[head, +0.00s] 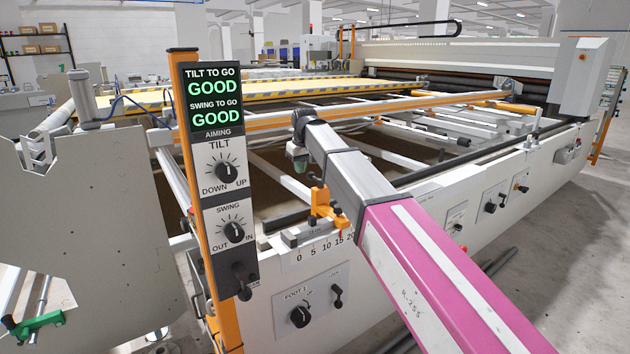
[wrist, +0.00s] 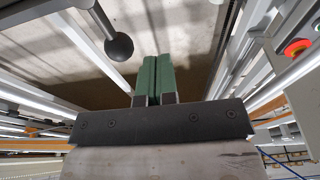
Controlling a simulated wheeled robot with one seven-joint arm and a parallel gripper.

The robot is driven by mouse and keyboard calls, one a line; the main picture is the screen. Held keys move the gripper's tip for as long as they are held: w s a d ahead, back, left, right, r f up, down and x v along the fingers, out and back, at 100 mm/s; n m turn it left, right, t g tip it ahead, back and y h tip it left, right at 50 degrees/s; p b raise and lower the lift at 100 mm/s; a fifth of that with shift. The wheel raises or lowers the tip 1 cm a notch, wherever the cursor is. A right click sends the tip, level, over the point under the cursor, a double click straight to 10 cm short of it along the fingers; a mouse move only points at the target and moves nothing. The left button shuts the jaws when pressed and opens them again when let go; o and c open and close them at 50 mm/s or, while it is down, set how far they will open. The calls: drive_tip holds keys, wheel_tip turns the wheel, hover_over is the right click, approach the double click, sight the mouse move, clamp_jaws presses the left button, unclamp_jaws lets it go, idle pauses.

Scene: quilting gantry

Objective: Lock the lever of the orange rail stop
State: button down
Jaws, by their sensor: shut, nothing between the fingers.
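The orange rail stop (head: 325,205) sits on the front rail, above a scale marked 0 to 20. It has an upright orange part and a small dark piece at its right side. Its lever is too small to tell apart, so I cannot tell its position. My gripper (head: 300,166) points down, just above and left of the stop, apart from it in the picture. In the wrist view its green fingers (wrist: 157,78) are together with nothing between them. A black ball knob (wrist: 119,47) on a grey rod shows left of the fingers; I cannot tell whether it belongs to the stop.
A sign post (head: 218,165) reads GOOD for tilt and for swing, with two knobs below. A control panel (head: 312,298) is under the scale. Long orange-edged rails (head: 400,108) cross the frame behind my arm. A red button (wrist: 297,48) shows at right in the wrist view.

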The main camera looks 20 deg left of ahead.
drive_tip(key=shift+f, duration=0.15)
drive_tip(key=shift+f, duration=1.25)
drive_tip(key=shift+w, duration=0.15)
drive_tip(key=shift+w+d, duration=0.15)
drive_tip(key=shift+w, duration=0.55)
